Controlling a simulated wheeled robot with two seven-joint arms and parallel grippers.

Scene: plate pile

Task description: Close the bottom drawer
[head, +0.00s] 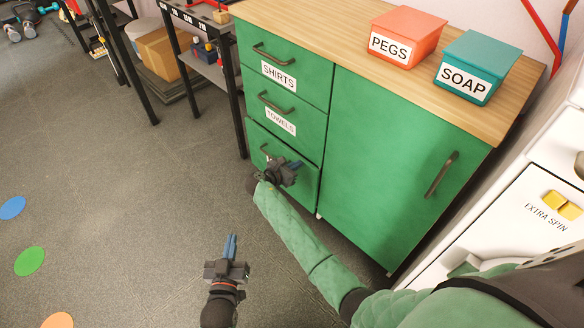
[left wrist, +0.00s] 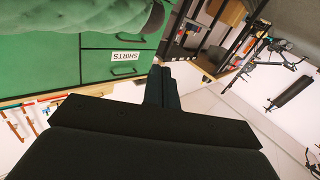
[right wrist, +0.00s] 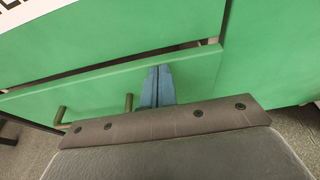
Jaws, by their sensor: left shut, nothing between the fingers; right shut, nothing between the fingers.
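The green bottom drawer (head: 306,196) is under the drawers labelled SHIRTS and TOWELS. It stands out a little from the cabinet; the right wrist view shows its front (right wrist: 95,95) with a dark gap behind its top edge. Its dark handle (head: 264,152) is on the front, and its label is mostly hidden by my right gripper (head: 296,164). My right gripper is shut and empty, its blue fingertips (right wrist: 157,76) at the drawer's upper edge; I cannot tell whether they touch. My left gripper (head: 231,246) is shut and empty over the floor, away from the drawer.
The green cabinet (head: 400,150) has a closed-looking door on the right. A PEGS box (head: 408,35) and a SOAP box (head: 479,65) stand on its wooden top. A white appliance (head: 530,215) is at the right.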

